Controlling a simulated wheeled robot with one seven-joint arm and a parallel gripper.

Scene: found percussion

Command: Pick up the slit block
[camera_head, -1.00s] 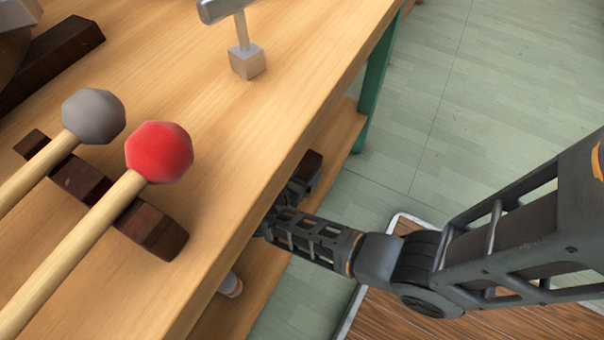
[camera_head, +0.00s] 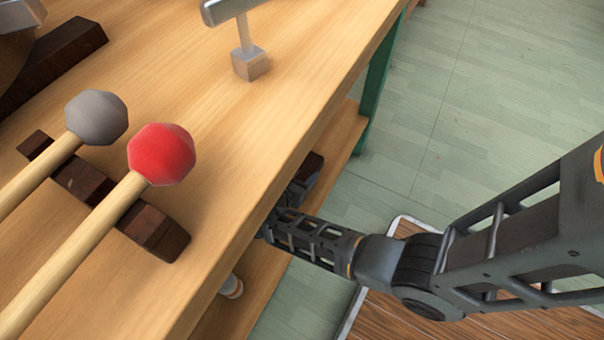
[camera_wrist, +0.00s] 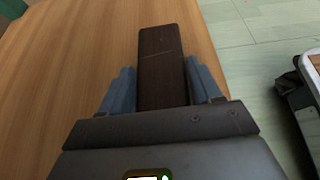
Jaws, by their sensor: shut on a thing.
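The slit block is a dark brown wooden block. In the wrist view the slit block (camera_wrist: 162,62) lies lengthwise between the two blue-grey fingers of my gripper (camera_wrist: 162,88), and its far end reaches past the fingertips. My gripper is shut on it. In the head view only a dark end of the slit block (camera_head: 311,168) shows on the lower shelf, beside my gripper (camera_head: 290,200). The table top hides most of both there. I cannot tell whether the block touches the shelf.
The lower shelf (camera_head: 343,138) runs beneath the table top (camera_head: 215,125). A grey mallet (camera_head: 97,118) and a red mallet (camera_head: 161,155) rest on a dark wooden rack (camera_head: 150,228) on top. A green table leg (camera_head: 375,85) stands behind.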

